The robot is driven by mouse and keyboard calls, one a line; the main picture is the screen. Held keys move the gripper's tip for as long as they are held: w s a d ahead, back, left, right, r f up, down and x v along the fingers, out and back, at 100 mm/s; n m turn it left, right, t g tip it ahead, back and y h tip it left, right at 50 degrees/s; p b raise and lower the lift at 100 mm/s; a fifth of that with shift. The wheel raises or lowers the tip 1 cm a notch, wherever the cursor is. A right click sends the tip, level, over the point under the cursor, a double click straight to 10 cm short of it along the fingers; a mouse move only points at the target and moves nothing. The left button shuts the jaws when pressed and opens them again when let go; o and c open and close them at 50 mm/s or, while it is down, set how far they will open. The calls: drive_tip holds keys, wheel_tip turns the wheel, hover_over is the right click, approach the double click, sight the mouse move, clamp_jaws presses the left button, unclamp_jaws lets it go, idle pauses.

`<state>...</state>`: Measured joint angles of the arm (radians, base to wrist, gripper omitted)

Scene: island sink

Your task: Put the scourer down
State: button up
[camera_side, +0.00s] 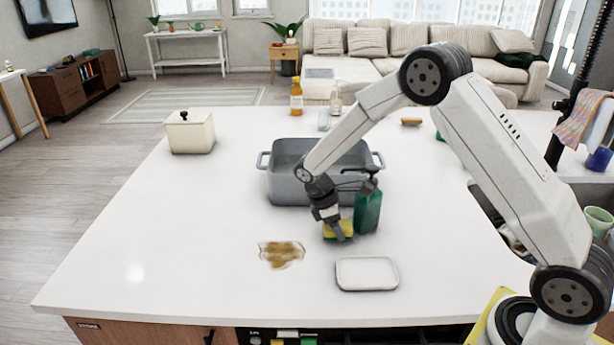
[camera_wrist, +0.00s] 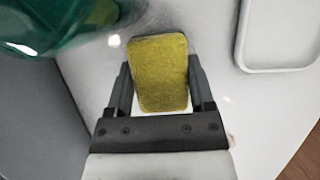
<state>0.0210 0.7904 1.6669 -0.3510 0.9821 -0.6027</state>
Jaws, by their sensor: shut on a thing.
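The scourer (camera_side: 338,231) is a yellow pad with a dark green edge. In the side view it is low over or on the white counter, between the brown spill and the green bottle; I cannot tell whether it touches the counter. My gripper (camera_side: 333,222) points down and is shut on it. In the wrist view the scourer (camera_wrist: 158,72) shows its yellow face between the two dark fingers of my gripper (camera_wrist: 160,92). A white shallow dish (camera_side: 367,273) lies in front of it to the right, and this dish (camera_wrist: 280,35) also shows at the wrist view's upper right.
A green soap bottle (camera_side: 367,212) with a dark pump stands close at the right. A grey basin (camera_side: 287,184) is behind. A brown spill (camera_side: 281,253) lies at the left. A cream lidded box (camera_side: 190,132) stands at the back left. The counter's front left is clear.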

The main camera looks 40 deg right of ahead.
drive_tip(key=s+a+r, duration=0.1)
drive_tip(key=s+r, duration=1.1)
drive_tip(key=s, duration=0.2)
drive_tip(key=shift+a, duration=0.3)
drive_tip(key=shift+w+f, duration=0.1)
drive_tip(key=shift+w, duration=0.05)
idle(0.5)
drive_tip(key=w+a+f+m+y, duration=0.1)
drive_tip(key=w+f+m, duration=0.1)
drive_tip(key=w+m, duration=0.1)
drive_tip(key=w+a+f+m+g+y, duration=0.1)
drive_tip(key=w+a+f+m, duration=0.1)
drive_tip(key=w+m, duration=0.1)
drive_tip(key=w+a+f+m+y, duration=0.1)
drive_tip(key=w+f+m, duration=0.1)
drive_tip(key=w+m, duration=0.1)
drive_tip(key=shift+a+f, duration=0.2)
idle(0.7)
